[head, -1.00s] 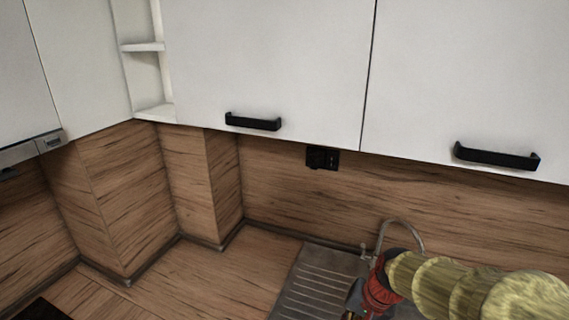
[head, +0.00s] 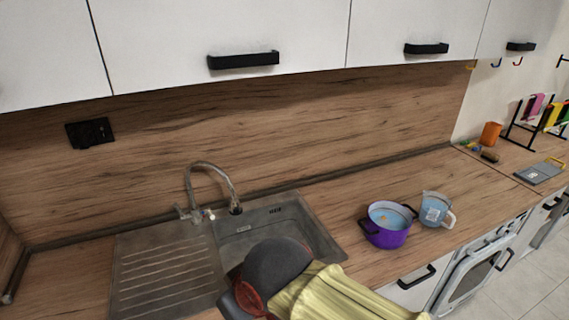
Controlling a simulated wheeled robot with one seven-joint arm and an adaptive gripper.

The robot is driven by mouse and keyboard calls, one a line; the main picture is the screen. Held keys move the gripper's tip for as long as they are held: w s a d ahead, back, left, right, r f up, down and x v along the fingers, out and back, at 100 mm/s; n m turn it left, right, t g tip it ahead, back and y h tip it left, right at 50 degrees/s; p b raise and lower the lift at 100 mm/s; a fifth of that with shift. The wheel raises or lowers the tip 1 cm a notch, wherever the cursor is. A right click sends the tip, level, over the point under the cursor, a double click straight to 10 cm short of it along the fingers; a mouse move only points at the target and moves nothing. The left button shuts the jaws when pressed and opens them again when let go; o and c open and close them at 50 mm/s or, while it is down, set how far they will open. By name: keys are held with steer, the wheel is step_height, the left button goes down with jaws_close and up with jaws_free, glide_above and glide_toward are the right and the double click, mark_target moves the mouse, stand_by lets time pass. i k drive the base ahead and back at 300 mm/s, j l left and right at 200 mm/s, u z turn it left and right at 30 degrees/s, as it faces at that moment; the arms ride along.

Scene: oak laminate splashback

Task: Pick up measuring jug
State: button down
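A light blue, see-through measuring jug (head: 432,211) with a pale handle stands upright on the wooden counter, right of the sink in the head view. It is beside a purple pot (head: 386,232), close to its right side. My arm, with a yellow sleeve-like cover and a dark rounded part, reaches in from the bottom of the view, in front of the sink and left of the pot and jug. The fingertips of my gripper cannot be made out.
A steel sink (head: 290,228) with a drainer and a tap (head: 205,190) lies left of the pot. White wall cupboards hang above. An orange container (head: 490,134) and a dark rack stand farther right. Counter behind the pot is clear.

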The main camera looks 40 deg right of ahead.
mark_target(437, 214)
steer(key=z, duration=2.65)
